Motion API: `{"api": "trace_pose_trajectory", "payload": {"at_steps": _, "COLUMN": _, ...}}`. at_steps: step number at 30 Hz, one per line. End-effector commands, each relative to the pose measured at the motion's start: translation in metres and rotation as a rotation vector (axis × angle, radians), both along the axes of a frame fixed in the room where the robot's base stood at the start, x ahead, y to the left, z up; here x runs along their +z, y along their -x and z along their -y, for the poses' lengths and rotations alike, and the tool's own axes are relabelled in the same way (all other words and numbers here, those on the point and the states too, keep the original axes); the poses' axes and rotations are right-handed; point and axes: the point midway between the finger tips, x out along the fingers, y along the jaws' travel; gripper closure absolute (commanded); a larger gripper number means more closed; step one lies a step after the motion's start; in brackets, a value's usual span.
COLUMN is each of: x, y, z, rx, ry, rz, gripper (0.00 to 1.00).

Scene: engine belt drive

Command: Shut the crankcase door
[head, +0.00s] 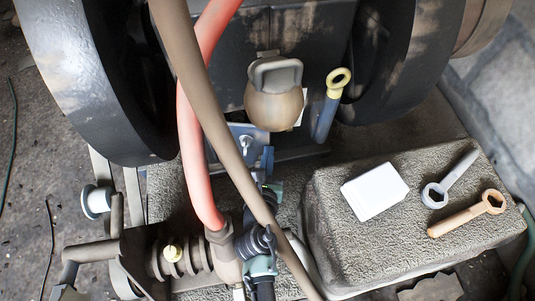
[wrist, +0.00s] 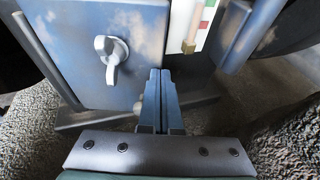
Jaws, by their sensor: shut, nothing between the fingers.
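The crankcase door is a blue panel (wrist: 75,70) with a pale wing-shaped handle (wrist: 110,55) in the wrist view. In the head view a small part of the door (head: 237,130) shows low on the engine, behind the hoses and left of the round brown weight. My gripper (wrist: 160,75) is shut and empty, its fingertips close to the door's right edge; I cannot tell whether they touch it. In the head view my gripper (head: 267,158) is in front of the engine's base, partly hidden by the brown hose. How far the door stands open is unclear.
A red hose (head: 188,130) and a brown hose (head: 215,125) cross in front of the engine. The weight (head: 274,108) and a blue yellow-ringed tool (head: 329,110) are close to my gripper. A stone block (head: 345,255) at right bears a white box (head: 374,191) and two wrenches.

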Motion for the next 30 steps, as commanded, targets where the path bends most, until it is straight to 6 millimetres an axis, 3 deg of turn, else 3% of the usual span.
{"api": "trace_pose_trajectory", "payload": {"at_steps": 3, "x": 0.007, "y": -0.014, "z": 0.004, "rx": -0.003, "ry": -0.001, "rz": 0.000, "gripper": 1.00}}
{"api": "trace_pose_trajectory", "payload": {"at_steps": 12, "x": 0.003, "y": -0.045, "z": 0.009, "rx": -0.003, "ry": -0.002, "rz": 0.000, "gripper": 1.00}}
{"api": "trace_pose_trajectory", "payload": {"at_steps": 30, "x": 0.007, "y": -0.047, "z": 0.011, "rx": -0.005, "ry": -0.001, "rz": 0.003, "gripper": 1.00}}
